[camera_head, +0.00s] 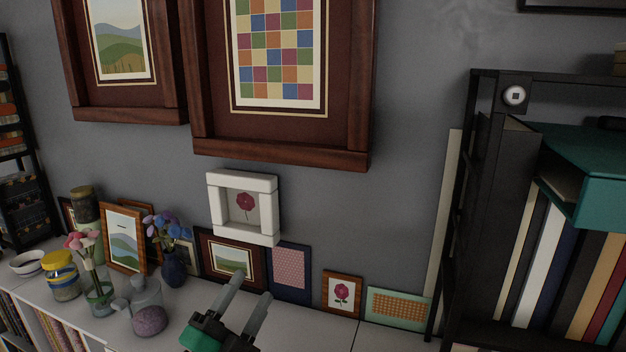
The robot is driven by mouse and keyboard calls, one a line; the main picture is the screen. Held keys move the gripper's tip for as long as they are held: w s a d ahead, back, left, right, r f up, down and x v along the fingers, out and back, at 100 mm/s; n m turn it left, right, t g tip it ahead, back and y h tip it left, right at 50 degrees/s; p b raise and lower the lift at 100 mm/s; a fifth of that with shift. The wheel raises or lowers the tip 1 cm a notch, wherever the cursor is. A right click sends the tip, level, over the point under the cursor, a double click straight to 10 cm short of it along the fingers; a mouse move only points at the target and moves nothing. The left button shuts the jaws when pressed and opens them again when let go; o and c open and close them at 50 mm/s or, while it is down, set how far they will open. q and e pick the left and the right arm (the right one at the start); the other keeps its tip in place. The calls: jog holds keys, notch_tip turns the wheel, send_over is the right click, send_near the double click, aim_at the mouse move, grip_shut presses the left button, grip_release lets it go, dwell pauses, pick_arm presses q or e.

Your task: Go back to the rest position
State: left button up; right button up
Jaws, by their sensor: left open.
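My left gripper (245,295) is in the lower middle of the head view, over the white shelf top (190,322). Its two grey fingers point up and are spread apart, with nothing visible between them. The fingertips show in front of the small framed pictures that lean on the wall. My right gripper does not show.
Flower vases (174,268), jars (62,276) and a glass bottle (147,306) stand left of the gripper. Several small frames (342,294) line the wall. A white box frame (243,207) hangs above them. A black bookshelf (480,200) stands at right.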

pick_arm(q)
jog(key=s+a+f+n+g+y, duration=0.1)
jog(key=a+f+n+g+y, duration=0.2)
jog(key=f, duration=0.4)
jog(key=s+a+f+n+g+y, duration=0.1)
jog(key=s+a+f+n+y, duration=0.1)
jog(key=a+f+n+y, duration=0.25)
jog(key=s+a+f+n+g+y, duration=0.1)
jog(key=a+f+n+g+y, duration=0.15)
jog(key=f+n, duration=0.4)
jog(key=s+a+f+n+g, duration=0.1)
jog(key=s+f+n+g, duration=0.1)
jog(key=s+f+g, duration=0.6)
jog(key=s+a+f+n+g, duration=0.1)
jog(key=s+a+f+g, duration=0.15)
jog(key=s+f, duration=0.9)
notch_tip(320, 180, down, 31)
jog(key=d+g+b, duration=0.1)
jog(key=g+b, duration=0.1)
jog(key=b, duration=0.3)
jog(key=s+a+f+b, duration=0.1)
jog(key=s+f+b, duration=0.1)
jog(key=s+f, duration=0.8)
jog(key=s+a+f+g+b, duration=0.1)
jog(key=s+a+f+b, duration=0.1)
jog(key=s+f, duration=0.9)
notch_tip(320, 180, down, 6)
jog(key=shift+f+m+y+b, duration=0.15)
jog(key=shift+m+y+b, duration=0.2)
jog(key=shift+b, duration=0.2)
